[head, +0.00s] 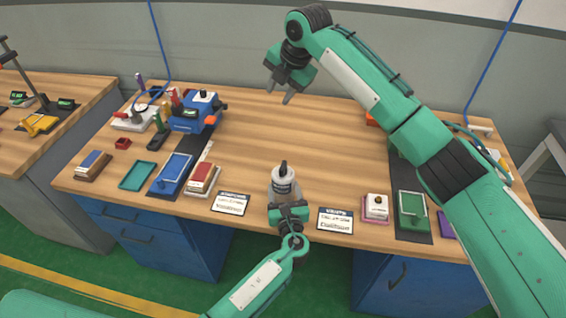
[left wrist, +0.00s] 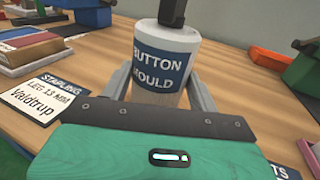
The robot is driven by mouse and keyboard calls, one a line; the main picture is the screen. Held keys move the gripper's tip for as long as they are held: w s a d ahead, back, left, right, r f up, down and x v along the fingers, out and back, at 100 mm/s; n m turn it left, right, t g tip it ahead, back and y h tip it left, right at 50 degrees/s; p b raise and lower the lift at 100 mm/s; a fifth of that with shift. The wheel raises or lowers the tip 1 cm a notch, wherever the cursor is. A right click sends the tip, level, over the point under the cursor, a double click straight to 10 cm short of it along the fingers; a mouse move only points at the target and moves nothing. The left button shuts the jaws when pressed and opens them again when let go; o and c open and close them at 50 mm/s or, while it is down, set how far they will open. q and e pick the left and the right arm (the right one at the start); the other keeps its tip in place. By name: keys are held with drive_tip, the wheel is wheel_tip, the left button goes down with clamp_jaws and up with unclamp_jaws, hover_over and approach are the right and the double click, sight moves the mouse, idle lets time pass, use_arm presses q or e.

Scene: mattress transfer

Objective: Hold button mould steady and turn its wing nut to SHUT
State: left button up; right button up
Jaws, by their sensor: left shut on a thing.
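The button mould (head: 284,183) is a pale grey cylinder with a blue label and a dark upright piece on top. It stands upright near the table's front edge. In the left wrist view the button mould (left wrist: 165,58) fills the upper middle, with "BUTTON MOULD" on its label. My left gripper (head: 286,205) is shut on it from the front, with one grey finger on each side. The wing nut's setting cannot be read. My right gripper (head: 278,88) hangs above the table's back part, its fingers apart and empty, well away from the mould.
Two printed cards, one left (head: 231,203) and one right (head: 335,220), lie beside the mould. A blue tray (head: 172,173), a teal tray (head: 138,175) and a blue machine (head: 195,112) stand to the left. A green tray (head: 413,210) is at right. The table's middle is clear.

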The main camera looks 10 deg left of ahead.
sight(283, 166)
drive_tip(key=s+f+n+g+h, duration=0.1)
drive_tip(key=s+f, duration=0.1)
drive_tip(key=f, duration=0.4)
drive_tip(key=s+d+f+n+h, duration=0.1)
drive_tip(key=s+f, duration=0.1)
drive_tip(key=f, duration=0.5)
drive_tip(key=s+f+n+g+h, duration=0.1)
drive_tip(key=f, duration=0.5)
drive_tip(key=shift+s+d+f+n+g+h, duration=0.3)
drive_tip(key=shift+s+d+n+h, duration=0.05)
drive_tip(key=shift+s+n+h, duration=0.05)
clamp_jaws()
